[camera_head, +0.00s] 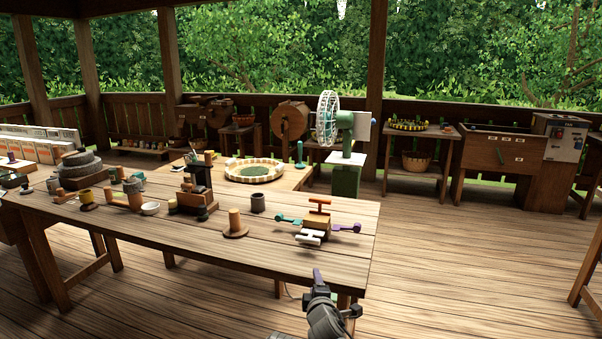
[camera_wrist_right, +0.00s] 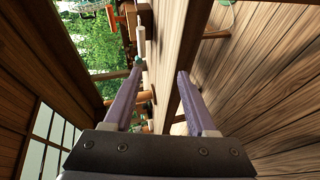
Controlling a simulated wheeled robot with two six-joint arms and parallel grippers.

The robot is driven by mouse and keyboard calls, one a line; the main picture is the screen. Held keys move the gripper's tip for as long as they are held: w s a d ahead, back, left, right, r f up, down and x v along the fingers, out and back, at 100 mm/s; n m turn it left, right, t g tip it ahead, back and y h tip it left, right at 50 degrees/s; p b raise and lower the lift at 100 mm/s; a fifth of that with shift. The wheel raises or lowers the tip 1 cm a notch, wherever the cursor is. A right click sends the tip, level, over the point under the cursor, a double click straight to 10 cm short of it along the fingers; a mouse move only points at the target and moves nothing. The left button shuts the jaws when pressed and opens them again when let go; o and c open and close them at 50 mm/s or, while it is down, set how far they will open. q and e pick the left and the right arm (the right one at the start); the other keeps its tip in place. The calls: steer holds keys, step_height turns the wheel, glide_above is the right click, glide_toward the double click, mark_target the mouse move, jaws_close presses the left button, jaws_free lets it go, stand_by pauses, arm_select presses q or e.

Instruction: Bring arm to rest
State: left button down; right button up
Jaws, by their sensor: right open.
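My right gripper (camera_head: 318,276) shows at the bottom of the head view, just off the front right corner of the wooden workbench (camera_head: 200,240). In the right wrist view its two purple-grey fingers (camera_wrist_right: 155,90) stand apart with nothing between them. That view is turned on its side, with the bench edge and the wooden floor beyond the fingers. My left gripper is not in the head view.
On the bench's right end stands a small wooden device (camera_head: 316,222) with teal and purple arms. A wooden peg on a disc (camera_head: 235,226) and a dark cup (camera_head: 258,202) stand left of it. A green fan (camera_head: 340,130) stands behind. The floor (camera_head: 440,270) at right is clear.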

steer(key=s+d+f+m+g+h, duration=0.2)
steer(key=s+d+f+m+g, duration=0.1)
steer(key=s+f+m+g, duration=0.65)
steer(key=s+a+f+m+g, duration=0.1)
steer(key=s+f+m+g, duration=0.2)
steer(key=s, duration=0.5)
steer(key=s+f+m+g, duration=0.1)
steer(key=s+f+g, duration=0.25)
steer(key=s, duration=0.45)
step_height(320, 180, up, 16)
steer(key=p, duration=1.7)
steer(key=shift+w+r+t, duration=0.15)
steer(key=shift+r+t, duration=0.1)
steer(key=shift+t, duration=0.15)
